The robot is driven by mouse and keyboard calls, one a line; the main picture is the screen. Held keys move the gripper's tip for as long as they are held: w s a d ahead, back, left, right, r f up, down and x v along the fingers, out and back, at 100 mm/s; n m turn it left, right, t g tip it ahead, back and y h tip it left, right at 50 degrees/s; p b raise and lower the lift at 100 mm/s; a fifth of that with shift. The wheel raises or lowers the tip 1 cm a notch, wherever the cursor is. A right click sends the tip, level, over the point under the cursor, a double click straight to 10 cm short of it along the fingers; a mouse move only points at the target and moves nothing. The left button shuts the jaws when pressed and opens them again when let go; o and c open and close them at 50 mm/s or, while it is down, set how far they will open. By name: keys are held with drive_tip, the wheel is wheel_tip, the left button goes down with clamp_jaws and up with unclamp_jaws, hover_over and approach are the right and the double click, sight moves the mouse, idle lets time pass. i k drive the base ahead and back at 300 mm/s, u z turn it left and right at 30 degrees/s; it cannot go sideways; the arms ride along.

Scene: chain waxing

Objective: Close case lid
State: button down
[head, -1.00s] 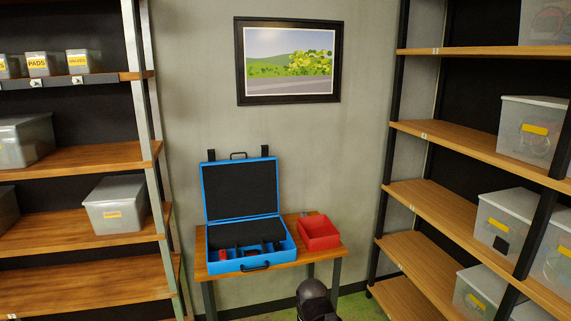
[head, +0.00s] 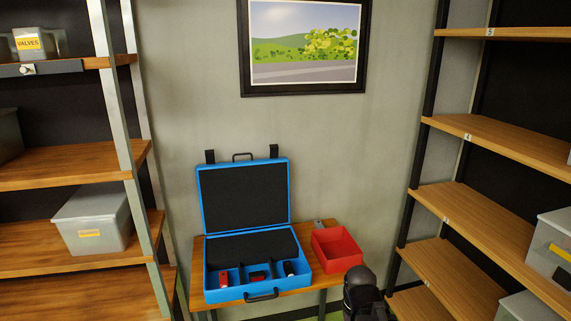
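The blue case (head: 209,279) stands on a small wooden table (head: 319,274) against the wall. Its lid (head: 245,193) is open and upright, with dark foam inside and a handle on top. The lower part has dark foam at the back and compartments at the front. These hold a red item (head: 223,277), a dark and red item (head: 258,273) and a dark item with a light end (head: 289,268). A dark rounded part of my arm shows at the bottom, right of the case. My gripper is not in view.
A red open bin (head: 337,249) sits on the table right of the case. A framed picture (head: 304,46) hangs above the case.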

sight(234, 195)
drive_tip(key=u, duration=0.2)
drive_tip(key=i, duration=0.85)
drive_tip(key=u, duration=0.3)
